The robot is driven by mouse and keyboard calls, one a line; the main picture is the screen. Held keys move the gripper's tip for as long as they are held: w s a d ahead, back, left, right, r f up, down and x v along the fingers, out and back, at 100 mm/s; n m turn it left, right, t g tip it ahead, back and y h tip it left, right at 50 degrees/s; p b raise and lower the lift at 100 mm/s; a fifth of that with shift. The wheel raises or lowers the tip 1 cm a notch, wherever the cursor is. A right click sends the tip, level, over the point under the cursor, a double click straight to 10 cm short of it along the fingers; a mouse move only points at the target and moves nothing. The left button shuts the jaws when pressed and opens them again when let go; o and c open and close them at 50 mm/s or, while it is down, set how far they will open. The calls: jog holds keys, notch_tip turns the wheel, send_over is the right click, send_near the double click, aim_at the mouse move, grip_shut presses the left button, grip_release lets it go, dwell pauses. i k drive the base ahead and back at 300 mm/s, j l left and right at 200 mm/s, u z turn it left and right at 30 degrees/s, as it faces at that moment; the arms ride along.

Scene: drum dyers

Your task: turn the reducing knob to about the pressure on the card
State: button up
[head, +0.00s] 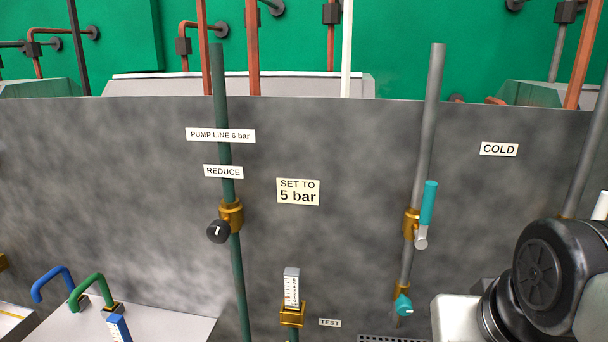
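The reducing knob (218,232) is black and round with a white mark that looks close to upright. It sits on a brass valve body (232,214) on the dark green pipe (227,178), below the REDUCE label (223,172). The cream card (298,191) reads "SET TO 5 bar". A small upright scale gauge (291,287) stands on a brass fitting (292,315) below the card, by a TEST label (330,322). Its reading is too small to tell. My gripper is not in view; only part of my arm shows at the lower right.
A grey pipe at right (427,130) carries a teal lever (428,204) and a small teal tap (404,305), near the COLD label (499,149). Blue and green hooked pipes (93,285) stand at the lower left.

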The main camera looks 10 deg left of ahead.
aim_at(219, 231)
jog(key=k+u, duration=0.1)
jog(key=u, duration=1)
jog(key=i+l+u, duration=0.1)
jog(key=u, duration=1)
jog(key=k+z, duration=0.2)
jog(key=z, duration=0.15)
jog(key=k+l+z, duration=0.15)
jog(key=z, duration=0.2)
